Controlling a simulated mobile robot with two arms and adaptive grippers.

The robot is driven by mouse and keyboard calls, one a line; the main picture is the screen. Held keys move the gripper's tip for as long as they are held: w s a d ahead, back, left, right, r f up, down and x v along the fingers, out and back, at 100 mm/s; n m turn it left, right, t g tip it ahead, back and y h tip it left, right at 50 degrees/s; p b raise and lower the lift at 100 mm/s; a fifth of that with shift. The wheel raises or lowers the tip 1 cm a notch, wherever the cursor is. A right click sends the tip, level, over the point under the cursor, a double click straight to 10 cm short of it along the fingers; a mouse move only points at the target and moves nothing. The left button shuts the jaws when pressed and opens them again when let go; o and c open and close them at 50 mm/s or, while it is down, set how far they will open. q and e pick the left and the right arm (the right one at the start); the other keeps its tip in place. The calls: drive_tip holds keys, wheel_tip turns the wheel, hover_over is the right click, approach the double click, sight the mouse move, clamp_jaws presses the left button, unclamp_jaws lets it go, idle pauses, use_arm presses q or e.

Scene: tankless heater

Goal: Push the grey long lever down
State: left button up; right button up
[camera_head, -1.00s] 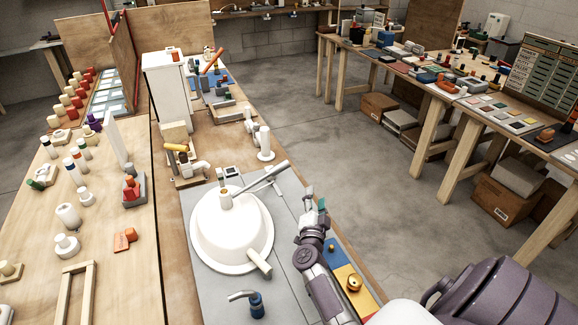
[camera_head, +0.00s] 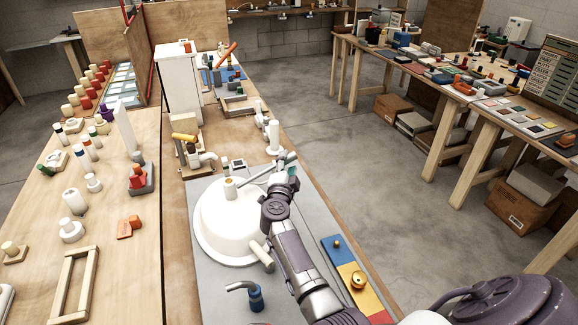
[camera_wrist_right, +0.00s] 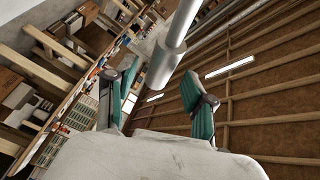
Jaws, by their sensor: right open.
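The grey long lever (camera_head: 258,177) slants up and right from the top of a round white dome (camera_head: 220,228) on the workbench. My right gripper (camera_head: 287,166) is at the lever's outer end and partly hides it. In the right wrist view, a thick grey-white rod, which looks like the lever (camera_wrist_right: 168,58), comes down from the top between the two green fingers of my right gripper (camera_wrist_right: 160,90). The fingers are apart, with a gap on each side of the rod. I cannot tell whether they touch it. My left gripper does not show.
A blue-based metal spout (camera_head: 254,296) and a blue, yellow and red panel (camera_head: 350,282) lie near my right arm. A white upright cylinder (camera_head: 273,136) stands behind the lever. Left of the dome is a crowded table (camera_head: 120,270).

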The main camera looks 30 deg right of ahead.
drive_tip(key=shift+b+x, duration=0.6)
drive_tip(key=shift+x, duration=0.9)
drive_tip(key=shift+c, duration=0.2)
clamp_jaws()
